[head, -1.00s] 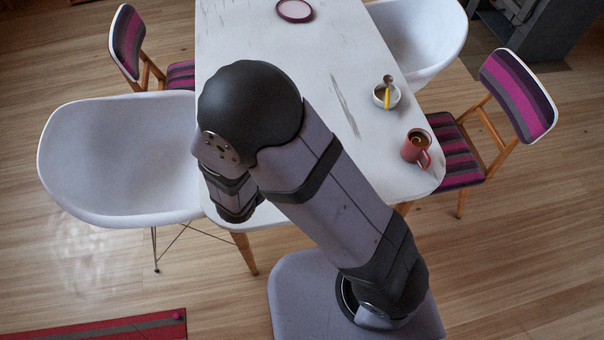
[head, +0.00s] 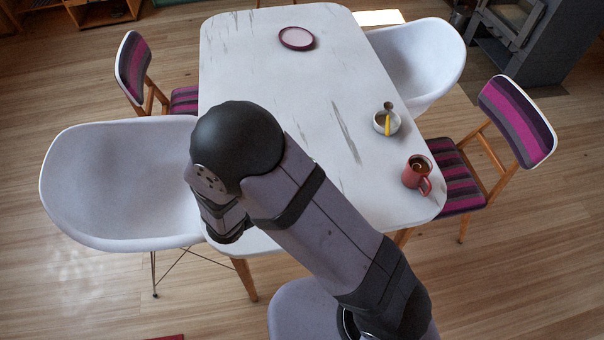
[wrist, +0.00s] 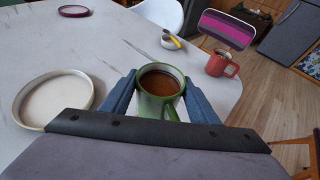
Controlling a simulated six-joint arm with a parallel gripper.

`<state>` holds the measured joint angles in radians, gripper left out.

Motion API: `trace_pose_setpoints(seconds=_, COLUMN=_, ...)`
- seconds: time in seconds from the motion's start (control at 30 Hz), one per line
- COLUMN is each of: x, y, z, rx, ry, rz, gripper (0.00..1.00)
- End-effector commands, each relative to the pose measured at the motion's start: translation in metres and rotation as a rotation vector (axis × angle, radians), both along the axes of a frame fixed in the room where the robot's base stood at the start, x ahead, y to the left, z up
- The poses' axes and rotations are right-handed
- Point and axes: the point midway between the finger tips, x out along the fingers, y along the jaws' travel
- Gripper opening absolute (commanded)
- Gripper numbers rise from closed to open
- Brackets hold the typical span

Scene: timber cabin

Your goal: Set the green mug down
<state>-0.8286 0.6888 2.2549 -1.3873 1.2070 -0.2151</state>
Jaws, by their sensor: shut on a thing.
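The green mug (wrist: 160,90) holds a brown liquid and is upright in the wrist view, its handle toward the camera. My gripper (wrist: 163,97) has a blue finger on each side of the mug and is shut on it. The mug is over or on the white table (wrist: 120,45); I cannot tell whether its base touches the top. In the head view my arm hides the mug and my gripper. The white table (head: 270,80) shows there too.
A round pale tray (wrist: 50,100) lies just left of the mug. A red mug (head: 417,174) and a small bowl (head: 386,123) with a yellow-handled utensil stand at the table's right side. A purple-rimmed plate (head: 297,38) lies at the far end. Chairs flank the table.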

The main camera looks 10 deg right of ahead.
Motion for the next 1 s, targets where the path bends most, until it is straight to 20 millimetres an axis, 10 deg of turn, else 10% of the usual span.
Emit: trace_pose_setpoints(seconds=1.0, x=0.000, y=0.000, z=-0.065, rx=-0.003, ry=0.000, rz=0.001, gripper=0.19)
